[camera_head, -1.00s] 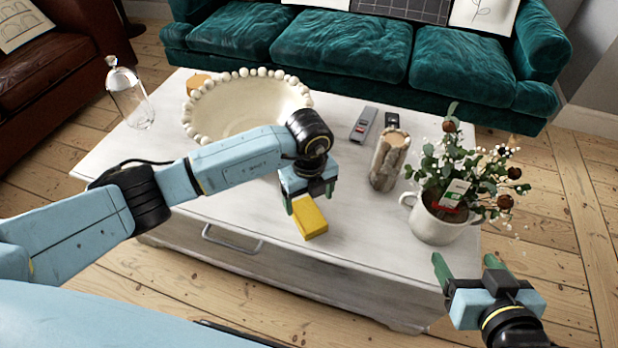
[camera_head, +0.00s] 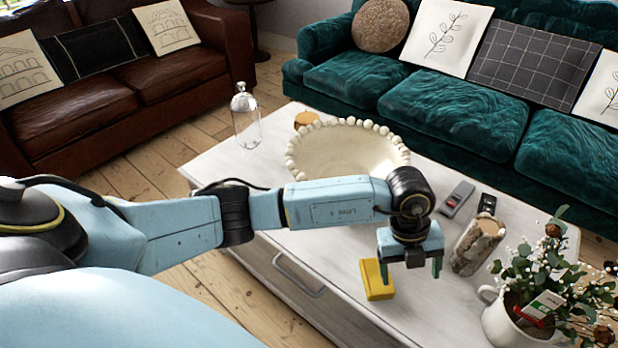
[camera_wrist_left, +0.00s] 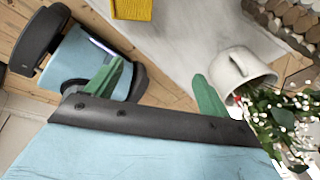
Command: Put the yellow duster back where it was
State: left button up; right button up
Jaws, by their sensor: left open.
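The yellow duster (camera_head: 376,280), a small block, lies on the white table top near its front edge. In the left wrist view the duster (camera_wrist_left: 130,10) shows at the top edge, partly cut off, beyond the fingers. My left gripper (camera_head: 411,267) hangs over the table just right of the duster, its green fingers pointing down. It is open, with nothing between the fingers; in the wrist view the left gripper (camera_wrist_left: 157,88) also shows widely parted fingers. I cannot tell whether its left finger touches the duster. My right gripper is not seen.
A beaded bowl (camera_head: 345,155), glass bottle (camera_head: 246,122), orange candle (camera_head: 305,121), remote (camera_head: 457,198) and log-like candle holder (camera_head: 478,245) stand on the table (camera_head: 225,165). A plant in a white pot (camera_head: 505,325) is at the right. Clear table surface lies in front of the bowl.

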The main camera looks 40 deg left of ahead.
pick_arm(q)
jog(key=s+d+r+m+h, duration=0.1)
jog(key=s+d+r+h, duration=0.15)
jog(key=d+h, duration=0.2)
jog(key=s+d+r+h, duration=0.2)
jog(key=d+r+h, duration=0.1)
jog(key=d, duration=0.3)
notch_tip(320, 180, up, 13)
jog(key=d+n+t+h, duration=0.2)
jog(key=n+t+h, duration=0.3)
jog(key=h, duration=0.4)
jog(key=w+a+n+t+y, duration=0.3)
jog(key=a+n+t+y, duration=0.4)
jog(key=a+n, duration=0.15)
jog(key=w+a+n+t+y, duration=0.2)
jog(key=a+n+t+y, duration=0.6)
jog(key=n, duration=0.2)
jog(key=s+a+f+n+g+y, duration=0.3)
jog(key=a+f+n+g+y, duration=0.15)
jog(key=a+f, duration=0.25)
jog(key=s+a+f+g, duration=0.2)
jog(key=s+f+g, duration=0.7)
jog(key=s, duration=0.6)
notch_tip(320, 180, down, 2)
jog(key=shift+s+a+f+m+h, duration=0.2)
jog(key=shift+s+a+m+h, duration=0.1)
jog(key=shift+s+a, duration=0.1)
